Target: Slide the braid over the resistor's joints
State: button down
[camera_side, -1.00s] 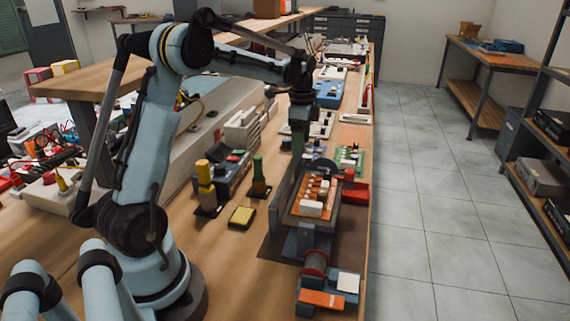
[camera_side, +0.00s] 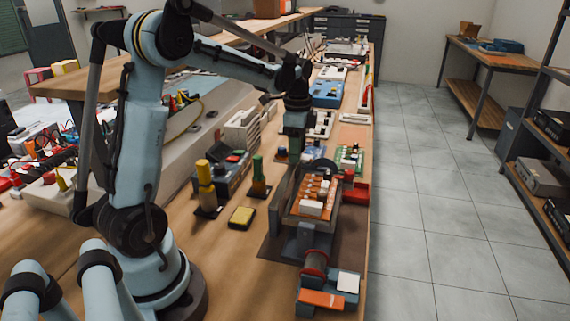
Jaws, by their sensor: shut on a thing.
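My gripper (camera_side: 296,152) hangs pointing down just beyond the far end of the orange circuit board (camera_side: 325,185). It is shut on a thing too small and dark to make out. The board lies tilted in a grey holder (camera_side: 303,242) and carries several pale parts, with a white block (camera_side: 311,208) at its near end. I cannot tell which part is the resistor. A dark spool with reddish rims (camera_side: 315,263) stands in front of the holder. I cannot make out any braid between spool, board and gripper.
A yellow-topped block (camera_side: 241,217), a yellow post (camera_side: 205,185) and a green post (camera_side: 258,175) stand left of the holder. A red tray (camera_side: 355,193) and a green board (camera_side: 350,158) are to its right. Bare bench (camera_side: 225,270) lies at the front left.

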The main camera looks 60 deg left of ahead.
jog(key=s+d, duration=0.7)
jog(key=shift+s+d, duration=0.35)
jog(key=c, duration=0.5)
grip_release()
jog(key=shift+r, duration=0.1)
notch_tip(320, 180, up, 12)
dwell(0.4)
